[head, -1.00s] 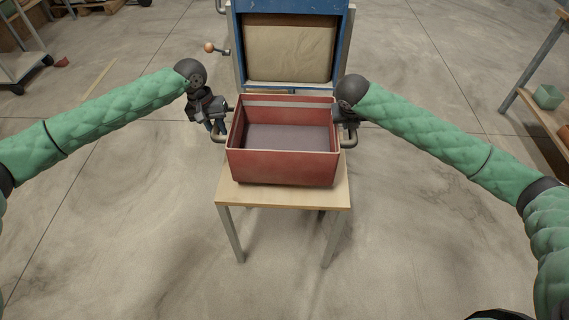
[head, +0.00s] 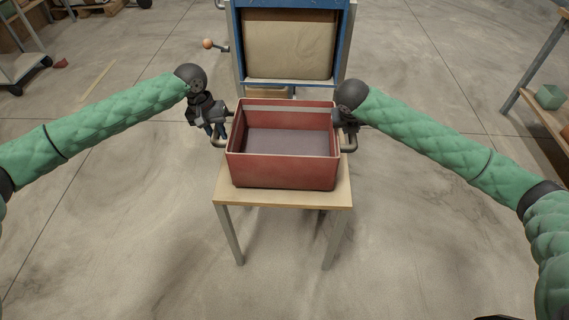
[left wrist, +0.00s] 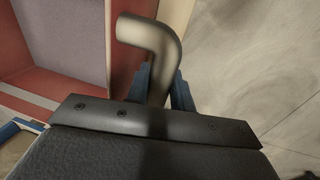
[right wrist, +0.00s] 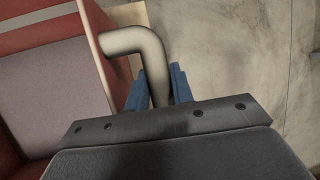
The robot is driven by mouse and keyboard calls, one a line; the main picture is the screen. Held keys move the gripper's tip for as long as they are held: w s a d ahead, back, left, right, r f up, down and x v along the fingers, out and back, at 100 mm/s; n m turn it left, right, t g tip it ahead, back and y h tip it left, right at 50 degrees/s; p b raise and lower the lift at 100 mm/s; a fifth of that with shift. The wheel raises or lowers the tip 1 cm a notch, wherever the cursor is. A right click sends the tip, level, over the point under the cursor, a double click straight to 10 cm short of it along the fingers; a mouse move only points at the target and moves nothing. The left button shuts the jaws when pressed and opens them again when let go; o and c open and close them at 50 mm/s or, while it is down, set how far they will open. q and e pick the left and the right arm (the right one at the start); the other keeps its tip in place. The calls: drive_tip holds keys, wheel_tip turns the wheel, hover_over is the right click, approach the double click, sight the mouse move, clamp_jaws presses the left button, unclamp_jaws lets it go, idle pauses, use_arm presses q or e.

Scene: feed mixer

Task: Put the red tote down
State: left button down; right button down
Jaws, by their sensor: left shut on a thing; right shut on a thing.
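The red tote (head: 282,170) is an open, empty box with a grey floor and a bar handle on each side. It is upright over the small wooden table (head: 284,199); I cannot tell whether its base touches the top. My left gripper (head: 219,131) is shut on the tote's left handle (left wrist: 155,45), with blue fingers on either side of the bar. My right gripper (right wrist: 160,88) is shut on the right handle (right wrist: 138,42). In the head view the right fingers are mostly hidden behind the tote's side.
A blue-framed machine (head: 290,45) with a pale panel stands just behind the table, with an orange-knobbed lever (head: 208,44) at its left. A shelf (head: 548,70) is at the right and a cart (head: 22,60) at the left. The floor around the table is clear.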

use_arm(q)
drive_tip(key=shift+a+f+b, duration=0.1)
drive_tip(key=shift+f+b, duration=0.5)
drive_tip(key=shift+f, duration=0.05)
use_arm(e)
drive_tip(key=shift+d+f, duration=0.1)
drive_tip(key=shift+f, duration=0.55)
use_arm(q)
drive_tip(key=c, duration=1.2)
unclamp_jaws()
use_arm(e)
drive_tip(key=c, duration=1.2)
unclamp_jaws()
drive_tip(key=shift+s+a+r, duration=0.2)
drive_tip(key=shift+a+r, duration=0.05)
drive_tip(key=shift+r, duration=0.35)
use_arm(q)
wheel_tip(320, 180, up, 12)
drive_tip(key=a, duration=0.2)
drive_tip(key=shift+w, duration=0.15)
use_arm(e)
drive_tip(key=v, duration=1)
drive_tip(key=shift+s+r, duration=0.15)
drive_tip(key=shift+r, duration=0.15)
use_arm(q)
drive_tip(key=shift+a+f, duration=0.1)
use_arm(e)
drive_tip(key=shift+a, duration=0.1)
